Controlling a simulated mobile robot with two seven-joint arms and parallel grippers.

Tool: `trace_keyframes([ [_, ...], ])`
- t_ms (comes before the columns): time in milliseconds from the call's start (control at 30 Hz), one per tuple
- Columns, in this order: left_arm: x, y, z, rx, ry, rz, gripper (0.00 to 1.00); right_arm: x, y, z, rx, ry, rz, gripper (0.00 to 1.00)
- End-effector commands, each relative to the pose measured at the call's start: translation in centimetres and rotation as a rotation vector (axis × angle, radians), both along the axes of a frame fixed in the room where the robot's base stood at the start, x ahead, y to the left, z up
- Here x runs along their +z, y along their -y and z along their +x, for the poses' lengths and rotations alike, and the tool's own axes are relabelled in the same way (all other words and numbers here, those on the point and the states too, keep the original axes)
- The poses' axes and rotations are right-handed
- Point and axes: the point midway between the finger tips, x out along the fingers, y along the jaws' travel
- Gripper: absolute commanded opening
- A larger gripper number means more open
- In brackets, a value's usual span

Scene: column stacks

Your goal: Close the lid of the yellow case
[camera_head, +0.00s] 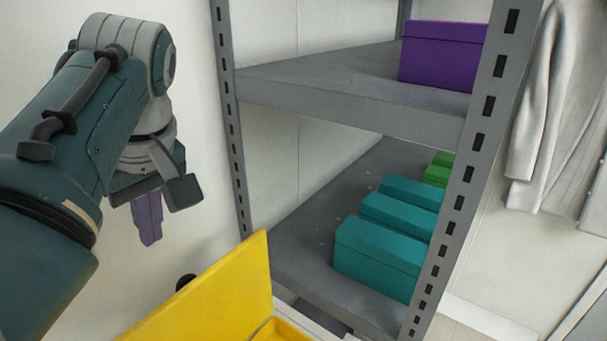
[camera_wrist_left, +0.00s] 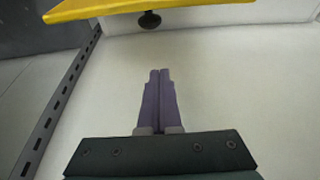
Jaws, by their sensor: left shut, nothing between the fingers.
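The yellow case (camera_head: 287,331) is at the bottom of the head view, cut off by the frame edge. Its lid (camera_head: 215,294) stands raised, tilted up from the case. In the left wrist view the lid's edge (camera_wrist_left: 105,9) shows at the top. My left gripper (camera_head: 149,240) is up and to the left of the lid, apart from it, with its purple fingers pointing down. In the left wrist view the fingers (camera_wrist_left: 159,78) are together with nothing between them. My right gripper is in neither view.
A grey metal shelf rack (camera_head: 350,112) stands behind and right of the case. It holds a purple box (camera_head: 442,60), several teal boxes (camera_head: 378,250) and green boxes (camera_head: 436,175). A dark round knob (camera_head: 185,282) is behind the lid. A light coat (camera_head: 560,100) hangs at right.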

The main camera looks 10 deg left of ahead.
Motion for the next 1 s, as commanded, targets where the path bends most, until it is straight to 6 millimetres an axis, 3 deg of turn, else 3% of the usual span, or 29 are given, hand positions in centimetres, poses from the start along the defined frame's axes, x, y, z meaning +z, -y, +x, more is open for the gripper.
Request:
trace_keyframes([
  [300,-6.6,-2.1,0.8,-0.002,-0.004,0.001,0.00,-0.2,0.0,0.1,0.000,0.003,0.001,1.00],
  [400,-6.1,-0.5,0.2,-0.004,-0.002,-0.004,0.00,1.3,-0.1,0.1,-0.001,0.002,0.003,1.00],
  [600,-6.3,1.3,-0.6,-0.002,0.001,-0.002,0.00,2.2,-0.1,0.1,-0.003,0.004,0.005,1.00],
  [1000,-6.5,1.6,-0.7,-0.002,0.001,-0.001,0.00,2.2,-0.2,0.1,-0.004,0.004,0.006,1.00],
])
